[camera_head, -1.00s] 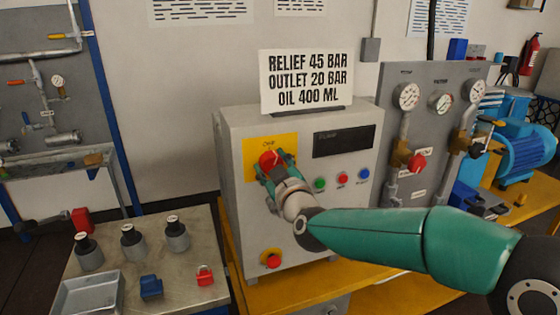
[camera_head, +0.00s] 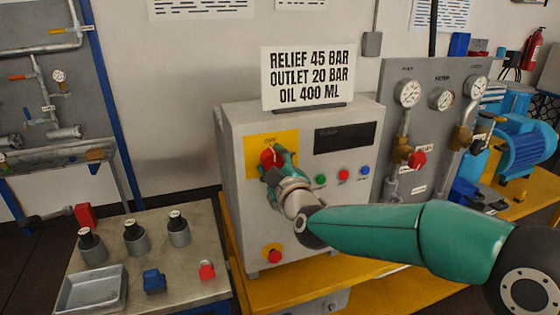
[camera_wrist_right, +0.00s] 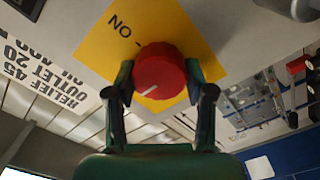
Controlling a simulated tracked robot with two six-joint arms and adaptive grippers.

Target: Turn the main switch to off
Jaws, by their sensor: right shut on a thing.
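The main switch is a red round knob (camera_head: 268,158) on a yellow plate (camera_head: 256,170) at the upper left of the grey cabinet's front. My right gripper (camera_head: 276,163) reaches it from the lower right and is shut on it. In the right wrist view the knob (camera_wrist_right: 160,72) sits between the two fingers of my right gripper (camera_wrist_right: 160,80). Its white pointer line points to the lower left of that picture, away from the "ON" mark on the yellow plate (camera_wrist_right: 110,38). My left gripper is not in view.
The grey cabinet (camera_head: 235,215) also has a dark display (camera_head: 345,138), green, red and blue buttons, and a lower red button (camera_head: 274,256). A gauge panel (camera_head: 440,115) stands at right. A side table (camera_head: 205,240) at left holds several small items.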

